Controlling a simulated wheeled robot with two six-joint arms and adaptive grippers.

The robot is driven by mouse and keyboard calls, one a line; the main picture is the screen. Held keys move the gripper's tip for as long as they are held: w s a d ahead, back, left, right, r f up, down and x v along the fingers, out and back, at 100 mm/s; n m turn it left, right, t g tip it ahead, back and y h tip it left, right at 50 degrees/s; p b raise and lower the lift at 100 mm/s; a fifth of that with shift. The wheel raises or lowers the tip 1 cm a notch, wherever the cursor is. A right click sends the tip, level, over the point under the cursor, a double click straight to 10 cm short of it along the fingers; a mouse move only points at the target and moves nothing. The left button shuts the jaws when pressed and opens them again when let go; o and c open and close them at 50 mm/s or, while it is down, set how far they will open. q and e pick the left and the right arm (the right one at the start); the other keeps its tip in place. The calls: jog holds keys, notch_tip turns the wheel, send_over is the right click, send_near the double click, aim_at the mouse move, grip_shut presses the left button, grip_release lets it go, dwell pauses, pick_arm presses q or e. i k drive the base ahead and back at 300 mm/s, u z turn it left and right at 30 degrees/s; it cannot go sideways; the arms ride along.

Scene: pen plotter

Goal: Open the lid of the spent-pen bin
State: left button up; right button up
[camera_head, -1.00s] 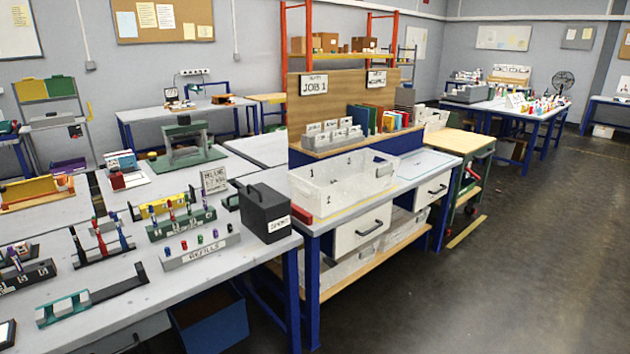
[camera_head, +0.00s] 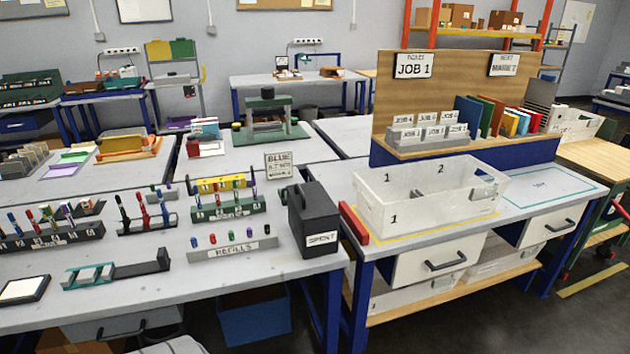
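The spent-pen bin (camera_head: 314,224) is a black box with a white "SPENT" label on its front. It stands at the right end of the grey workbench, close to the bench's right edge. Its top is covered by a dark lid (camera_head: 312,200), which looks closed. A dark handle-like part shows at the bin's upper left. Neither of my grippers is in view.
A grey "REFILLS" rack (camera_head: 232,249) with several coloured pieces stands left of the bin. A green pen rack (camera_head: 228,209) stands behind it. A red bar (camera_head: 354,223) and a white divided tray (camera_head: 425,213) lie to the bin's right. The bench front is mostly clear.

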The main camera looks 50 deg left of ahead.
aim_at(312, 202)
jog(key=u, duration=0.45)
jog(key=i, duration=0.95)
jog(key=u, duration=0.6)
